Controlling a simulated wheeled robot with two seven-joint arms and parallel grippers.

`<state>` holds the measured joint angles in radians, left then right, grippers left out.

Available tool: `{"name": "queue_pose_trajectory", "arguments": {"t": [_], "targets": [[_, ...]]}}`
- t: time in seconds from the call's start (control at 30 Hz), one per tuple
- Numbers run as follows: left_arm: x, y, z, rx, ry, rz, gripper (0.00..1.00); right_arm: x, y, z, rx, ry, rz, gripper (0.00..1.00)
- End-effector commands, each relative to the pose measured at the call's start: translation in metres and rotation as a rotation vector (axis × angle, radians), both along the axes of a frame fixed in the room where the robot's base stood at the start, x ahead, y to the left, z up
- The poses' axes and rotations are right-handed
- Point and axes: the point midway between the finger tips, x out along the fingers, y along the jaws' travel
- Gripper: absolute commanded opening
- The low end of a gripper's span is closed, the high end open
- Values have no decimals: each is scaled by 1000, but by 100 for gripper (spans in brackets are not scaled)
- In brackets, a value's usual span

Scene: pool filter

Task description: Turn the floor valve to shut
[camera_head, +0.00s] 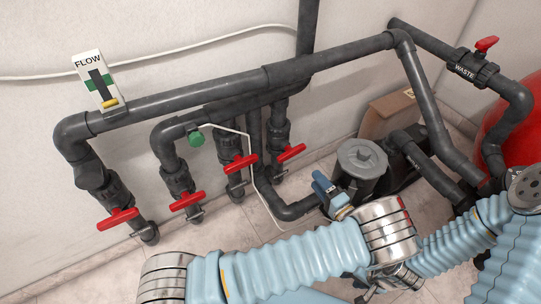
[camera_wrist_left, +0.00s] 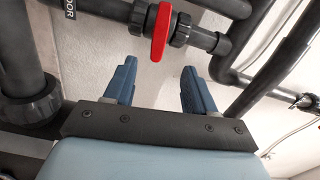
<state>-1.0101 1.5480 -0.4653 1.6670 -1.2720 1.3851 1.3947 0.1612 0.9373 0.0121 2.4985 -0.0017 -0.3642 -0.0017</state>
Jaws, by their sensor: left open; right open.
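In the left wrist view a red valve handle (camera_wrist_left: 162,32) sits on a dark grey pipe, beside a partly cut-off label (camera_wrist_left: 70,4) ending in "OOR". The handle lies across the pipe. My left gripper (camera_wrist_left: 160,84) is open and empty, its blue fingers pointing toward the handle but apart from it. In the head view my left gripper (camera_head: 329,190) is in front of the grey strainer pot. Several red-handled valves stand along the wall there; I cannot read which is the floor one. My right gripper (camera_head: 365,286) is low, partly hidden behind my left arm.
A grey lidded strainer pot (camera_head: 361,158) and pump stand right of the valves. A FLOW gauge (camera_head: 97,80) sits on the upper pipe. A WASTE valve (camera_head: 473,67) is at upper right, above a red tank (camera_head: 525,135). Pipes and a white cable crowd the wall.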

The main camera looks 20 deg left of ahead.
Motion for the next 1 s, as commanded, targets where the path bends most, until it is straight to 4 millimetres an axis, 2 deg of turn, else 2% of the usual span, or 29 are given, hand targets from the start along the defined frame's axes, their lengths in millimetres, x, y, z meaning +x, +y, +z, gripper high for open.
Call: {"name": "queue_pose_trajectory", "arguments": {"t": [0.07, 0.17, 0.5, 0.7, 1.0], "targets": [[2, -1, 0, -2, 2, -17, 55, 0, 0, 1, 0, 0, 0, 43], [9, 8, 0, -1, 2, -14, 55, 0, 1, 3, 1, 1, 0, 43], [55, 69, 0, -2, 3, -10, 55, -1, 3, 10, 4, 2, 5, 43], [76, 95, 0, -2, 2, -11, 55, -2, 4, 13, 6, 3, 7, 43], [85, 106, -1, -2, 1, -14, 55, -2, 4, 13, 6, 3, 8, 43]]}}
